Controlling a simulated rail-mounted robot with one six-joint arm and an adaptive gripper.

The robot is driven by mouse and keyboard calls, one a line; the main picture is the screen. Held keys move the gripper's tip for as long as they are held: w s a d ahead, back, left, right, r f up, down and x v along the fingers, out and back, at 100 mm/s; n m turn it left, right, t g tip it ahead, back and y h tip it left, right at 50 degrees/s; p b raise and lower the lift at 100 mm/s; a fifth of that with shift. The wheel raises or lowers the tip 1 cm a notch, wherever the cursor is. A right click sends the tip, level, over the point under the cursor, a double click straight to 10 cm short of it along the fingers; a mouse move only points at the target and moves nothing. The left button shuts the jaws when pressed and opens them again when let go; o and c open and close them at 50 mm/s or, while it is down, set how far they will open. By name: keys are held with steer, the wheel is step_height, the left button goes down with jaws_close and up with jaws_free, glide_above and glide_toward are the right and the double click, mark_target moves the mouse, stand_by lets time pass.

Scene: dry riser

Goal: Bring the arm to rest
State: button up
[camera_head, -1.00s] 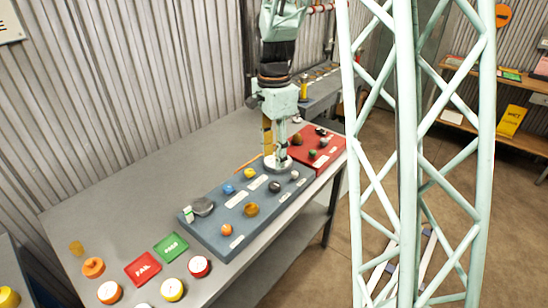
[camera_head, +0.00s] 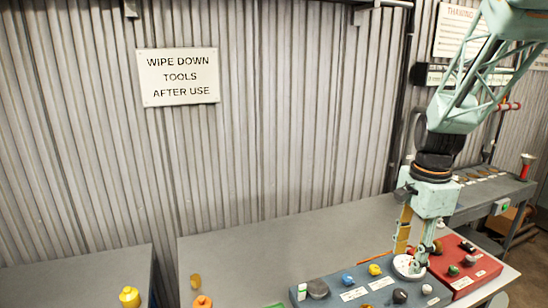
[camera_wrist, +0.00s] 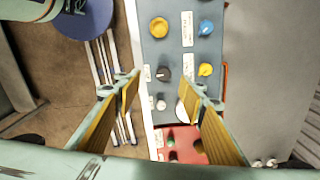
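My gripper (camera_head: 411,254) hangs pointing down over the right end of the blue-grey panel (camera_head: 340,299), close to the red panel (camera_head: 474,268). In the wrist view my gripper (camera_wrist: 162,84) has its two fingers wide apart with nothing held between them. A white round piece (camera_head: 404,268) lies below the fingertips; in the wrist view it is partly hidden behind the right finger. I cannot tell whether a finger touches it. My arm reaches down from the upper right of the head view.
The grey bench (camera_head: 240,262) is bare behind the panels. Several knobs, including a blue one (camera_head: 347,279) and a yellow one (camera_head: 375,269), stand on the blue-grey panel. A corrugated wall with a sign (camera_head: 178,76) rises behind. A second bench (camera_head: 490,193) stands at the right.

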steer(key=s+a+r+n+t, duration=0.2)
steer(key=s+a+r+n, duration=0.65)
steer(key=s+r, duration=0.55)
steer(key=s+a+r+n, duration=0.1)
steer(key=s+a+n, duration=0.2)
steer(key=s, duration=0.6)
steer(key=s+a+r+n+t, duration=0.1)
steer(key=s+a+r+n, duration=0.1)
steer(key=s+n, duration=0.3)
steer(key=shift+s+a+r+t, duration=0.25)
steer(key=shift+s+a, duration=0.5)
steer(key=shift+s, duration=1.4)
steer(key=shift+w, duration=0.1)
